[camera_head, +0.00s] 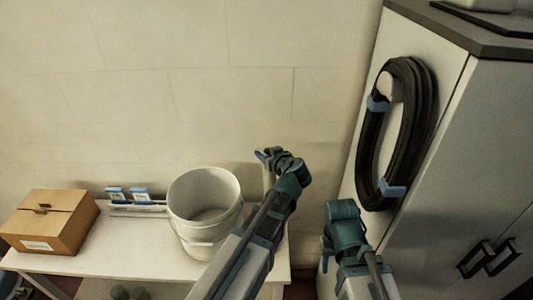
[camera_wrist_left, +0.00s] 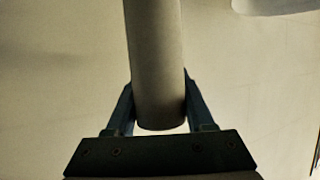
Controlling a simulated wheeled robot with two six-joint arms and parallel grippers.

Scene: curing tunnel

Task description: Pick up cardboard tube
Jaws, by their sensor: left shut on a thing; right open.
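My left gripper (camera_head: 266,155) is beyond the bucket, near the back wall at the table's right end. The cardboard tube (camera_wrist_left: 154,60) is a plain grey-brown cylinder between its two fingers in the left wrist view, with its rounded end close to the gripper's palm. In the head view a pale, narrow upright strip of the tube (camera_head: 268,181) shows below the gripper, partly hidden by my arm. I cannot tell whether its lower end touches the table. My right arm shows at the lower right, but its gripper fingers are not visible.
A white bucket (camera_head: 189,226) stands on the white table (camera_head: 115,254), left of my left arm. A cardboard box (camera_head: 47,229) is at the left end, and small blue-and-white packs (camera_head: 140,195) lie behind. A tall cabinet (camera_head: 441,150) with a coiled black hose (camera_head: 367,150) stands right.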

